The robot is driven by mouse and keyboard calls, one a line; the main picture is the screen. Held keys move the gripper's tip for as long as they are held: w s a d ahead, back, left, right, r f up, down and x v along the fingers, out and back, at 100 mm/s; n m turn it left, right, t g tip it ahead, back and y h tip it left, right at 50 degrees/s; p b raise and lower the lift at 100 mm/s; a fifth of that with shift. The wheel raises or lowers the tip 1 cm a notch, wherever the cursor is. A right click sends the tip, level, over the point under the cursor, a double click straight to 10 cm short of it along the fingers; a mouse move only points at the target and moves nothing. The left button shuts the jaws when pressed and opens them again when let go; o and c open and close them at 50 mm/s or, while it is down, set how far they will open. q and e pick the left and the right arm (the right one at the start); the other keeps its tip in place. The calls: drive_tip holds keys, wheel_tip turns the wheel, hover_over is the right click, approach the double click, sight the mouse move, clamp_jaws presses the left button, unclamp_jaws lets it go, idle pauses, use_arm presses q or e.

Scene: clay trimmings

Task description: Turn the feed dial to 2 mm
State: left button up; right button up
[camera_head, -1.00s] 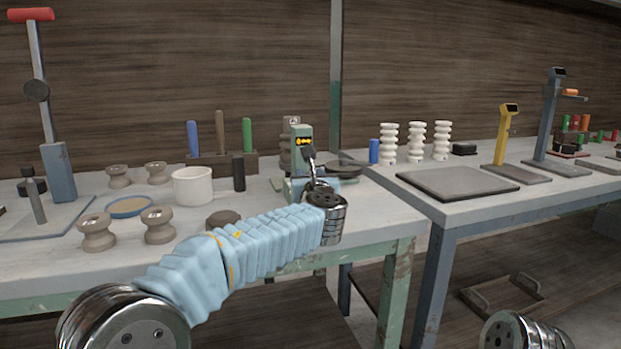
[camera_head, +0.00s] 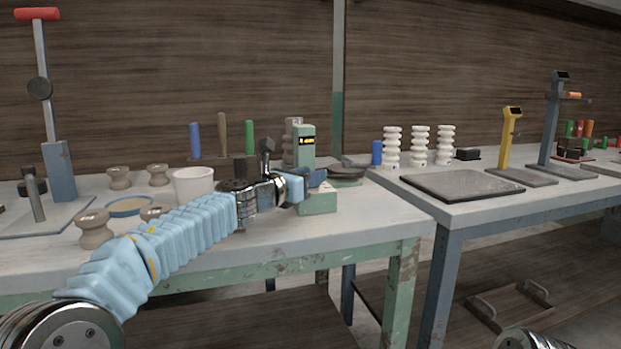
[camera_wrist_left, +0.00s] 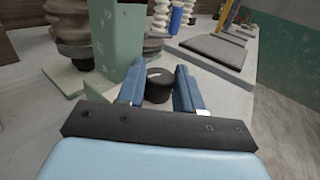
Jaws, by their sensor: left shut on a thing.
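The green machine (camera_head: 303,150) stands near the right end of the left bench, with a small lit yellow display too small to read. My left gripper (camera_head: 314,180) reaches its front from the left, low on the column. In the left wrist view the green column (camera_wrist_left: 117,42) stands at upper left. A round black knob, which looks like the feed dial (camera_wrist_left: 159,84), sits between the two blue fingers of my left gripper (camera_wrist_left: 159,92), which are shut on it. The knob's scale marks cannot be read. In the head view the knob is hidden by the gripper.
A white mug (camera_head: 192,184) and brown spools (camera_head: 96,228) stand left of the machine, near my left arm. A grey disc stack (camera_head: 346,172) lies behind its right side. White ribbed columns (camera_head: 419,146) and a dark slab (camera_head: 462,186) are on the right bench.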

use_arm(q)
drive_tip(key=m+g+h+p, duration=0.1)
drive_tip(key=g+p, duration=0.1)
drive_tip(key=m+g+h+p, duration=0.1)
drive_tip(key=m+h+p, duration=0.1)
drive_tip(key=m+g+h+p, duration=0.1)
drive_tip(key=g+h+p, duration=0.1)
drive_tip(key=shift+w+a+r+m+g, duration=0.25)
drive_tip(key=shift+w+m+g, duration=0.05)
drive_tip(key=shift+m, duration=0.1)
drive_tip(key=shift+f+m+g+h+p, duration=0.15)
drive_tip(key=shift+m+g+h+p, duration=0.35)
drive_tip(key=shift+m+g+p, duration=0.45)
drive_tip(key=o, duration=1)
drive_tip(key=shift+f, duration=0.1)
